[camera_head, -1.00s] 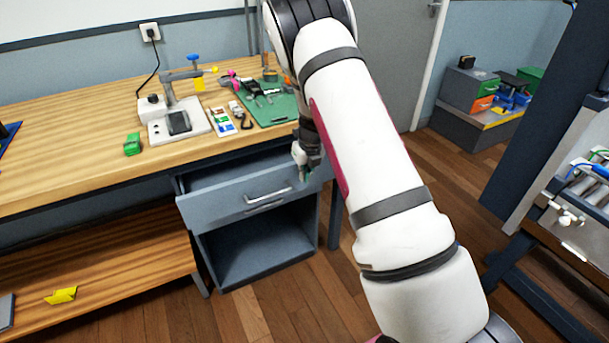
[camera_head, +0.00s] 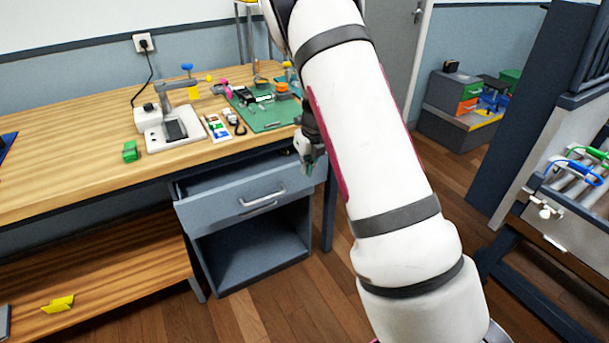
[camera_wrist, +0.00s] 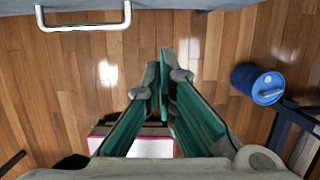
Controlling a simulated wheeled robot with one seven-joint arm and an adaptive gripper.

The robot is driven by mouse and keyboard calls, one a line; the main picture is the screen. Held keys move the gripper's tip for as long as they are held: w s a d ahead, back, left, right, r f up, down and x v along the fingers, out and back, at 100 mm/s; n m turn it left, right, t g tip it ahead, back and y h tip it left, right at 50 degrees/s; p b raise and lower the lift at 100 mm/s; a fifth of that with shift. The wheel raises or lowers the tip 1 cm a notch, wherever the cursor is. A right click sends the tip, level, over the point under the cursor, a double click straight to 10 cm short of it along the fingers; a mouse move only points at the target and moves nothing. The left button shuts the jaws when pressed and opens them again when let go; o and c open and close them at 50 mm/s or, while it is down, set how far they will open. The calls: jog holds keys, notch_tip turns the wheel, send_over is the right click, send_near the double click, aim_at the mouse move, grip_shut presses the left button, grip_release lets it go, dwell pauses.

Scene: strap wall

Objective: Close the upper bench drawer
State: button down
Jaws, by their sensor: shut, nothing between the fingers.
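The upper bench drawer (camera_head: 229,209) is a grey-blue drawer under the wooden bench, pulled partly out, with its dark inside showing above the front. Its silver handle (camera_head: 262,199) also shows at the top left of the wrist view (camera_wrist: 84,27). My gripper (camera_head: 308,166) hangs at the right end of the drawer front in the head view, partly hidden by my arm. In the wrist view the green-padded fingers (camera_wrist: 163,92) are together with nothing between them, pointing toward the drawer front.
Below the drawer is an open grey compartment (camera_head: 255,255). The bench top (camera_head: 75,165) holds a small press stand (camera_head: 177,130) and a green mat (camera_head: 270,117) with tools. A blue drum (camera_wrist: 258,84) stands on the floor in the wrist view. A roller stand (camera_head: 567,215) is at the right.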

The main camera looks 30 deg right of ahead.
jog(key=s+d+f+t+b, duration=0.3)
jog(key=s+d+t+b, duration=0.3)
jog(key=d+t+b, duration=0.1)
jog(key=b, duration=0.2)
send_near(313, 176)
notch_tip(313, 176, down, 3)
jog(key=shift+w+a, duration=0.1)
jog(key=shift+w, duration=1.75)
